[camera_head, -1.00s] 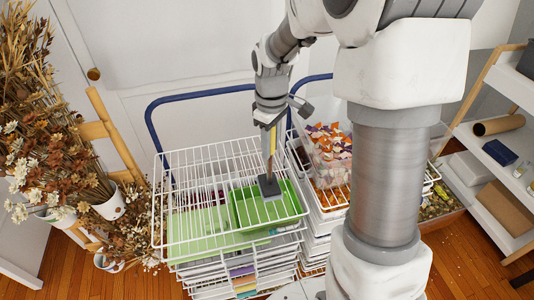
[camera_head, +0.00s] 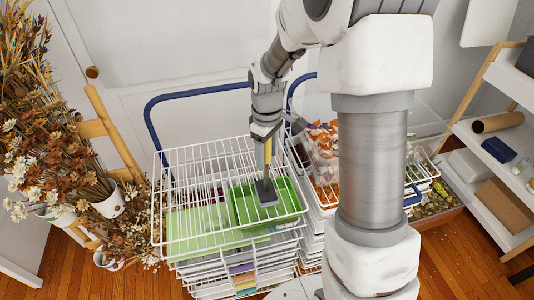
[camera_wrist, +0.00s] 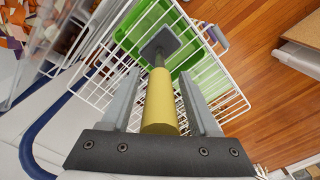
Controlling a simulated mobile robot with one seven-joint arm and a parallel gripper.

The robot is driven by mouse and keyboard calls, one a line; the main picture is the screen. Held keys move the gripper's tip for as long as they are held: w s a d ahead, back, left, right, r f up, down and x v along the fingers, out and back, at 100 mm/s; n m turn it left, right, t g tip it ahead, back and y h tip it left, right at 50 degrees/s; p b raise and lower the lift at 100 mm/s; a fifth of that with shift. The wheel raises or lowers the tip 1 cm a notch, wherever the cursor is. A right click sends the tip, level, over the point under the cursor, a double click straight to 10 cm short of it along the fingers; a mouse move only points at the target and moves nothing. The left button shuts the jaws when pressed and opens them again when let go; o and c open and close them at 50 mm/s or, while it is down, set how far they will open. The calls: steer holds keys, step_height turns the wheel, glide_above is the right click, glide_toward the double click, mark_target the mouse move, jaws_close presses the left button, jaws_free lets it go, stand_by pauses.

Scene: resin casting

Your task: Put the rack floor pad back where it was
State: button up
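My gripper (camera_head: 267,138) points down over the stacked white wire racks. Its two fingers flank the yellow handle (camera_wrist: 160,105) of a tool, and it appears shut on this handle. The tool has a grey shaft and a dark square plate (camera_wrist: 160,45) at its far end. In the head view the plate (camera_head: 265,190) is over a bright green tray (camera_head: 288,205) in the top rack (camera_head: 160,200). Contact between plate and tray cannot be told. A pale green flat sheet (camera_head: 192,228) lies left of the tray, seen through the wires; it may be the floor pad.
Blue tube rails (camera_head: 150,118) rise behind the racks. A clear bin of orange and white pieces (camera_head: 322,145) is to the right. Dried flowers (camera_head: 60,150) crowd the left, and a shelf unit (camera_head: 478,140) stands at the right. Wooden floor shows on both sides.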

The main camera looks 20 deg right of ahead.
steer(key=shift+r, duration=0.1)
step_height(320, 180, up, 11)
steer(key=shift+r+p, duration=0.15)
steer(key=shift+p, duration=0.15)
steer(key=shift+s+r, duration=0.15)
steer(key=shift+r, duration=0.5)
steer(key=s+r+m+t, duration=0.2)
steer(key=s+r+m, duration=0.1)
steer(key=s, duration=0.7)
steer(key=s+r+m+t, duration=0.3)
steer(key=s+r+m, duration=0.1)
steer(key=s, duration=0.6)
steer(key=shift+r+m+t, duration=0.2)
steer(key=shift+m+t, duration=0.1)
steer(key=shift+m, duration=0.3)
steer(key=shift+a, duration=0.1)
